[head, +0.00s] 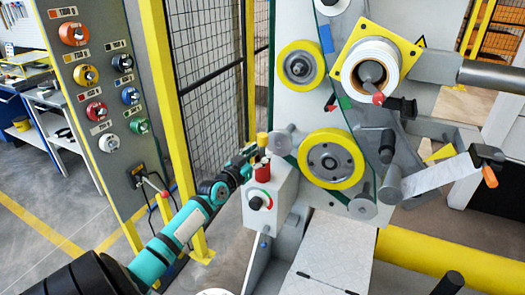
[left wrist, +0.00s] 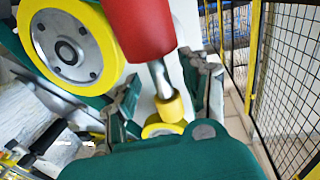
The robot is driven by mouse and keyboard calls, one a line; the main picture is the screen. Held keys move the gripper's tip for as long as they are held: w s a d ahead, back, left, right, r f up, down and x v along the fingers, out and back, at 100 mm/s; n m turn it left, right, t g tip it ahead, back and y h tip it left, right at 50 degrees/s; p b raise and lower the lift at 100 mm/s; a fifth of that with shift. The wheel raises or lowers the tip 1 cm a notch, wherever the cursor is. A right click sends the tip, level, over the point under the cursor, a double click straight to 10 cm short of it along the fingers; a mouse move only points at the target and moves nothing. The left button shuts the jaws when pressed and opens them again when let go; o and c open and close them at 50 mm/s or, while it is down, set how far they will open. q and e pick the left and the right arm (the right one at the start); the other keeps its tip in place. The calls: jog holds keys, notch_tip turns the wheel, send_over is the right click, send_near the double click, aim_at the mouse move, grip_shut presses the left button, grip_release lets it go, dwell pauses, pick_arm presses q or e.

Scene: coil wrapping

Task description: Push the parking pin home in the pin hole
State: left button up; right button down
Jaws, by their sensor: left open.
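In the head view, a yellow knob (head: 262,139) shows above a red cylinder (head: 263,167) on a light grey control box. In the left wrist view, a bare metal shaft (left wrist: 160,78) joins the red cylinder (left wrist: 140,28) to the yellow knob (left wrist: 169,107). I take this for the parking pin; the hole itself is not visible. My left gripper (head: 250,154) is at the pin from the left. In the left wrist view, the open fingers (left wrist: 166,92) stand on either side of the shaft and knob, and contact cannot be told. My right gripper does not show.
The grey control box (head: 268,198) carries a dial. A yellow-rimmed wheel (head: 330,158) stands close right of the pin. A mesh fence (head: 215,85) and yellow post (head: 168,110) stand behind my left arm. A panel with coloured knobs (head: 100,90) is at left.

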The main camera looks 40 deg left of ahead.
pick_arm(q)
jog(key=shift+w+a+f, duration=0.1)
jog(key=shift+w+a, duration=0.05)
jog(key=shift+w, duration=0.95)
jog(key=shift+s, duration=0.1)
jog(key=shift+c, duration=1.3)
grip_shut()
